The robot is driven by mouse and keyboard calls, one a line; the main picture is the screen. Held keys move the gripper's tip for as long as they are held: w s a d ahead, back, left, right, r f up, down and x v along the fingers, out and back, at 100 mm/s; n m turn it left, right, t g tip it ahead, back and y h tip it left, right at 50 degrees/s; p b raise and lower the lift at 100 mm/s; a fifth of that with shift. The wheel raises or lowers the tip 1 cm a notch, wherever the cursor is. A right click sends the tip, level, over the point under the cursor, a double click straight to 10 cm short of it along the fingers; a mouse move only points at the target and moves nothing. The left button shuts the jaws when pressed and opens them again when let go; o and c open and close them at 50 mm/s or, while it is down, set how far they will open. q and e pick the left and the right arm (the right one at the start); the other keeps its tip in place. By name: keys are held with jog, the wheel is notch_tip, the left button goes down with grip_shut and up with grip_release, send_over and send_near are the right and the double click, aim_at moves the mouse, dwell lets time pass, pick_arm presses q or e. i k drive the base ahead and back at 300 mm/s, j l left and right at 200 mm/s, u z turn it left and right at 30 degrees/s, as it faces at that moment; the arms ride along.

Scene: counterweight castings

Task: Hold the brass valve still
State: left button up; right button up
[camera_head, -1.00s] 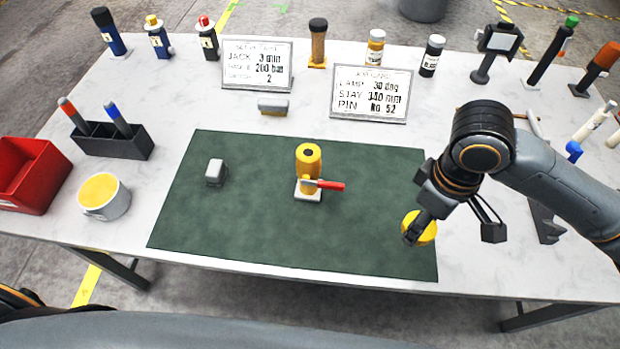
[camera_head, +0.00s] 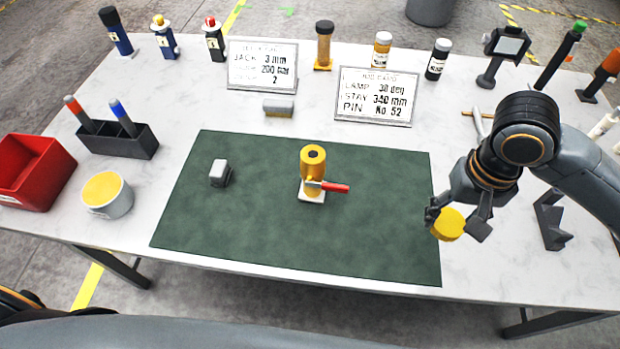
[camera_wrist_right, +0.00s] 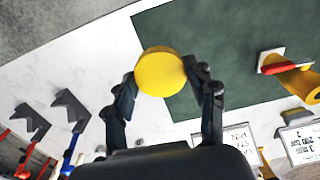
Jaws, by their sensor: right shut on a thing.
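The brass valve (camera_head: 312,163) is a yellow-gold cylinder with a red lever. It stands upright on a small white base near the middle of the green mat (camera_head: 250,235). It also shows on its side at the right of the right wrist view (camera_wrist_right: 295,80). My right gripper (camera_head: 457,222) is well to the right of the valve, apart from it. It is shut on a round yellow disc (camera_head: 449,225), which also shows between its fingers in the right wrist view (camera_wrist_right: 160,72). My left gripper is not in view.
A small grey-white block (camera_head: 219,172) sits on the mat left of the valve. A white tub with a yellow top (camera_head: 108,195), a red bin (camera_head: 32,170) and a black pen holder (camera_head: 118,141) stand at left. Two sign boards (camera_head: 376,96) and several bottles line the back.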

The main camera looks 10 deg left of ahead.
aim_at(313, 163)
jog(key=u, duration=1.25)
jog(key=k+l, duration=0.95)
jog(key=k, duration=0.05)
